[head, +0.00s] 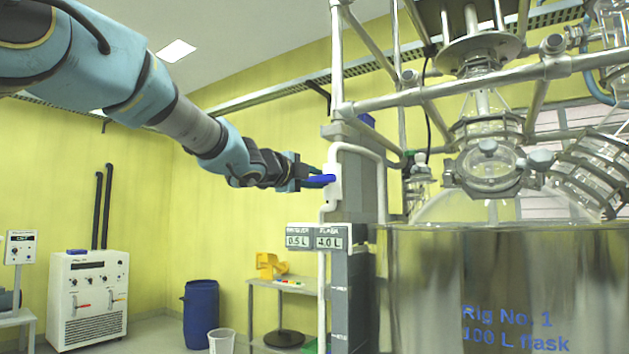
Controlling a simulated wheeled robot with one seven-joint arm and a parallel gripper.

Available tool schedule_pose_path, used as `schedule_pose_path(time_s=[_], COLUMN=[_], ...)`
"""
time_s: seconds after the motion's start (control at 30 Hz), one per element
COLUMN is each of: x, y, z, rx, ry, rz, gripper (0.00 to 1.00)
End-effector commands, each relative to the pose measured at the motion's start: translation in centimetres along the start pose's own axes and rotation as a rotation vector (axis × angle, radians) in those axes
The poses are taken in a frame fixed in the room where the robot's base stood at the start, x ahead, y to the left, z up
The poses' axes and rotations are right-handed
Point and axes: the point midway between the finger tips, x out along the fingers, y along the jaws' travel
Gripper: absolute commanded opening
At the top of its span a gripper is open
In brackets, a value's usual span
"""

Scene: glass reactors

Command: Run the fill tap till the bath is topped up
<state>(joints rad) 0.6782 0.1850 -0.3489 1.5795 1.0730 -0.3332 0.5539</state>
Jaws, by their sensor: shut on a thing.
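The fill tap's blue lever handle (321,180) sits on a white valve body (334,186) on a white pipe, left of the bath. My gripper (308,178) reaches in from the left and is shut on the blue handle, which points left, roughly level. The bath (428,290) is a large shiny metal vessel at the right, marked "Rig No. 1 100 L flask". The glass flask (500,208) stands in it. The water level inside the bath is hidden by its wall. Two displays below the tap read 0.5 L (299,241) and 4.0 L (329,241).
A metal pipe frame (470,82) surrounds the glassware above the bath. A grey column (358,200) stands behind the tap. A small table (283,285), a blue drum (201,312) and a white cabinet unit (88,297) stand along the yellow wall.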

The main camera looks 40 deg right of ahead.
Motion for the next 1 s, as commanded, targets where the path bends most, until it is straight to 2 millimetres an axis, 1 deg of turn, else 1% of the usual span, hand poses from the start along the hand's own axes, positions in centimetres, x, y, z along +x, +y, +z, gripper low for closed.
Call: schedule_pose_path(time_s=[0.07,0.27,0.3,0.5,0.57,0.83,0.93,1.0], x=[0.0,0.0,0.0,0.0,0.0,-0.2,-1.0,-2.0], y=[0.1,0.1,0.1,0.0,0.0,0.0,0.0,0.0], z=[0.0,0.0,0.0,0.0,0.0,0.0,0.0,0.0], rx=[0.048,0.051,0.05,0.049,0.049,0.049,0.051,0.051], ry=[0.001,0.0,0.0,0.0,0.0,0.0,-0.001,-0.001], rz=[-0.001,0.0,0.001,0.0,0.0,0.0,-0.001,-0.002], gripper=[0.0,0.0,0.3,0.52,0.57,0.57,0.57,0.57])
